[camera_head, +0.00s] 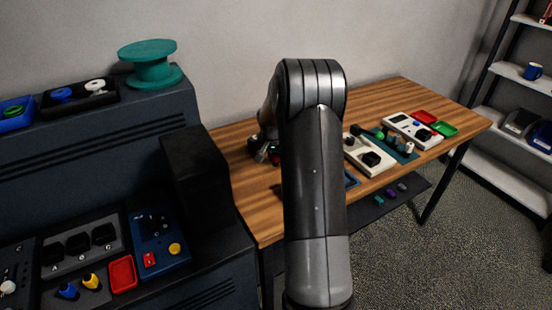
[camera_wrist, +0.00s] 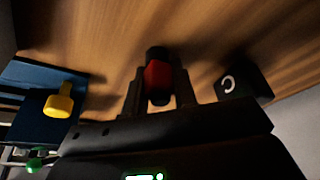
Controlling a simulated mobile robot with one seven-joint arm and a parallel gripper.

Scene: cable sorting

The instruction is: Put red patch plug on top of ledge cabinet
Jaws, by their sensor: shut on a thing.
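The red patch plug (camera_wrist: 157,82), red with black ends, is between the two fingers of my gripper (camera_wrist: 158,92) in the wrist view. My gripper is shut on it, above or near a wooden surface; the exact gap cannot be told. In the head view my gripper (camera_head: 265,150) is over the left part of the wooden table, partly hidden by my arm, with a bit of red (camera_head: 276,159) showing. The dark ledge cabinet (camera_head: 100,150) stands at the left, with a raised top at the back and a lower shelf in front.
On the cabinet top are a teal spool (camera_head: 150,66), a black tray (camera_head: 78,102) and a blue tray (camera_head: 15,122). The wooden table (camera_head: 400,95) bears panels and small trays at right. A black block (camera_wrist: 243,88) is near my gripper.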

